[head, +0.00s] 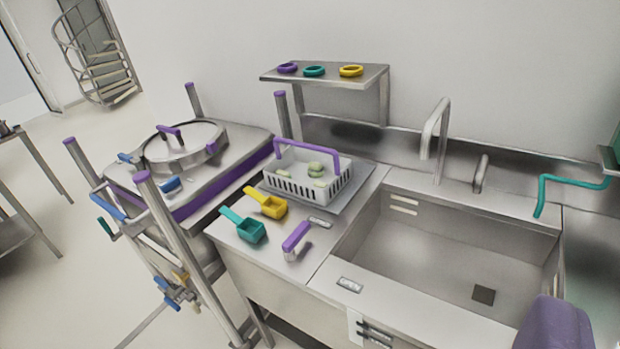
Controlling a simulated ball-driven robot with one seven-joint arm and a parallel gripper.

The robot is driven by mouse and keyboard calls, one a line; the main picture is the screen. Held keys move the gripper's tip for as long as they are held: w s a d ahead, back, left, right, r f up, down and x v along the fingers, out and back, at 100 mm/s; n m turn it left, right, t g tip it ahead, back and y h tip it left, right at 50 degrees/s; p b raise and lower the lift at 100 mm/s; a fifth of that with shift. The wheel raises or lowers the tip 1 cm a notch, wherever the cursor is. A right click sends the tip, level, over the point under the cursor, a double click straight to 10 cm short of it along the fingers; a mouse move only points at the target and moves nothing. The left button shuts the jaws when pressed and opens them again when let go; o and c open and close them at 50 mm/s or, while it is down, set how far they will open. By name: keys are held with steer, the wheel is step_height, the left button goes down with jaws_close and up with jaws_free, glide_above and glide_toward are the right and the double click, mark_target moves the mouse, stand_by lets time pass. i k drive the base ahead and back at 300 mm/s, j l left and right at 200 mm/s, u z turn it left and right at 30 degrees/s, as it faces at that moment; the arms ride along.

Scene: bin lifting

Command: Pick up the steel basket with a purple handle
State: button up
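The basket (270,182) is pale with slotted sides and an arched purple handle (305,149). It stands upright on a flat grey tray (330,208) on the steel counter, left of the sink. A few pale green and whitish pieces lie inside it. The handle is raised above the rim, and nothing touches it. My gripper does not show in this view.
Yellow (267,202) and teal (243,226) scoops and a purple-handled tool (296,239) lie in front of the basket. A wall shelf (330,76) with three rings hangs above. The sink (450,250) is right; a lidded round vessel (185,147) is left. A rounded purple shape (555,325) fills the lower right corner.

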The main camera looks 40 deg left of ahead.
mark_target(296, 160)
steer(key=i+j+z, duration=0.15)
steer(key=j, duration=0.3)
steer(key=i+j+z, duration=0.15)
steer(key=j, duration=0.3)
steer(key=i+j+z, duration=0.15)
steer(key=j, duration=0.35)
steer(key=i+j+z, duration=0.15)
steer(key=j, duration=0.35)
steer(key=i+j+z, duration=0.15)
steer(key=j, duration=0.4)
steer(key=i+j+z, duration=0.1)
steer(key=j, duration=0.25)
steer(key=i+j+z, duration=0.1)
steer(key=i+j, duration=0.2)
